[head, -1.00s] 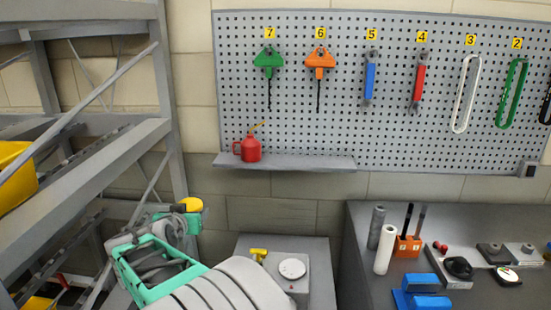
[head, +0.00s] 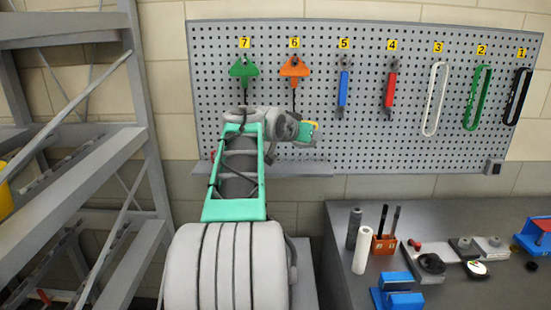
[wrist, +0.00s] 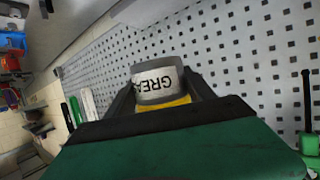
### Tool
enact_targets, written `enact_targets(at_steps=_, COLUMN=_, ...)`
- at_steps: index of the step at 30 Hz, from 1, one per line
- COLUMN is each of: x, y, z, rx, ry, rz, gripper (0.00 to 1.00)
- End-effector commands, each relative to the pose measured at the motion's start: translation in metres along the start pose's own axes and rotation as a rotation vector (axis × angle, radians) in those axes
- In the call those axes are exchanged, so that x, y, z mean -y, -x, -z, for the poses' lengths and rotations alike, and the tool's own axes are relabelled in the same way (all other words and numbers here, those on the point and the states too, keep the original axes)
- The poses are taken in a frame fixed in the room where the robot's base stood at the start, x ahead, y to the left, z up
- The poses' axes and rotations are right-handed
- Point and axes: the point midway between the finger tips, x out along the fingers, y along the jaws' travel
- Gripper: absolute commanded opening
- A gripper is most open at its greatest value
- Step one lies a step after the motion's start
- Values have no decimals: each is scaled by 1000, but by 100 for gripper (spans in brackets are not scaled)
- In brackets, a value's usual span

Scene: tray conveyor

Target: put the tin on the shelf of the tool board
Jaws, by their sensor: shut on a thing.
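The tin (wrist: 158,82) is grey with a white label lettered "GREA" and a yellow end. It sits between the two fingers of my gripper (wrist: 160,95) in the wrist view, and the gripper is shut on it. In the head view my gripper (head: 303,132) is in front of the lower left part of the tool board, a little above the shelf (head: 305,169). The shelf's left part is hidden behind my arm. The tin is apart from the shelf in the picture.
The tool board (head: 370,140) carries hanging tools, with a green clamp (head: 243,70) and an orange clamp (head: 295,68) close above my gripper. A grey rack (head: 140,110) stands left. A workbench (head: 340,215) with several items stands right. The shelf's right part looks clear.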

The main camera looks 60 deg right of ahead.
Motion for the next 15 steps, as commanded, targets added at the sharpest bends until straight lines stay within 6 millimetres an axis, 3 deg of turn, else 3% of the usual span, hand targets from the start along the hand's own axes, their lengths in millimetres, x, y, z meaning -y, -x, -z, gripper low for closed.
enact_targets(at_steps=5, x=47, y=-30, z=-6, rx=1, ry=4, rz=1, gripper=6)
enact_targets(at_steps=6, x=53, y=-38, z=-16, rx=3, ry=4, rz=0, gripper=6)
enact_targets(at_steps=15, x=85, y=-72, z=-51, rx=-2, ry=0, rz=1, gripper=6)
